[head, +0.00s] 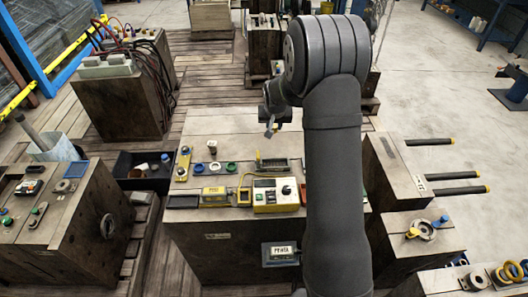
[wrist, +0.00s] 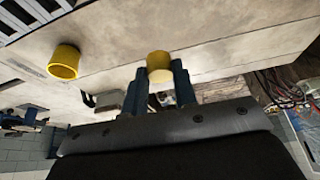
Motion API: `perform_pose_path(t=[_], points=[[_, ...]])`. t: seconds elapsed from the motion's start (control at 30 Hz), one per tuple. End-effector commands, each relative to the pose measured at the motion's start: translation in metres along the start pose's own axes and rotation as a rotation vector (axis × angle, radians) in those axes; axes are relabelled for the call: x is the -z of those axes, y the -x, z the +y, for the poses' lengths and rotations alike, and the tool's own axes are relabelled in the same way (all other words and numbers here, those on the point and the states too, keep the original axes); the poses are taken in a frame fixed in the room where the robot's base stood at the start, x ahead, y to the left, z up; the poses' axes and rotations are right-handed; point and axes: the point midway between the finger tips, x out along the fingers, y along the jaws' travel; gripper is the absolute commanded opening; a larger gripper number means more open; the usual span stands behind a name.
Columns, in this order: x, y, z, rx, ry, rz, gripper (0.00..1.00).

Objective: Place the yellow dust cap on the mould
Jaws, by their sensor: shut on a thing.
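In the wrist view my gripper (wrist: 160,82) is shut on a yellow cap (wrist: 159,63), a short round piece held between the two dark fingertips. A pale worn block face (wrist: 225,50) lies behind it; I cannot tell whether the cap touches it. A second yellow cap-like piece (wrist: 63,63), round with a hollow end, is on or at that face to the left, apart from my gripper. In the head view my gripper (head: 271,126) is over the large central block (head: 235,128), partly hidden by my arm. The held cap is not clear there. Which block is the mould is uncertain.
Along the central block's front edge are a yellow-and-white box (head: 274,197), a small yellow box (head: 213,194) and small coloured caps. A black bin (head: 130,180) stands left. The right-hand block has several dark rods (head: 430,142) sticking out. The block's back top is mostly clear.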

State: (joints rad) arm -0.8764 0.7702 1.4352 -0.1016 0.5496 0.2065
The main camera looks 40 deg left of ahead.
Motion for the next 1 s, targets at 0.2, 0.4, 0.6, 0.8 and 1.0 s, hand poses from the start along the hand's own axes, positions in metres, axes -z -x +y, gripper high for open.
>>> perform_pose_path(t=[0.2, 0.4, 0.6, 0.8, 1.0], points=[[-0.007, -0.002, -0.032, 0.016, 0.039, -0.001, 0.05], [-0.007, -0.029, -0.072, 0.017, 0.043, -0.001, 0.05], [-0.007, -0.058, -0.114, 0.017, 0.041, -0.001, 0.05], [-0.006, -0.072, -0.136, 0.015, 0.039, 0.0, 0.05], [-0.011, -0.086, -0.137, 0.015, 0.036, -0.001, 0.05]])
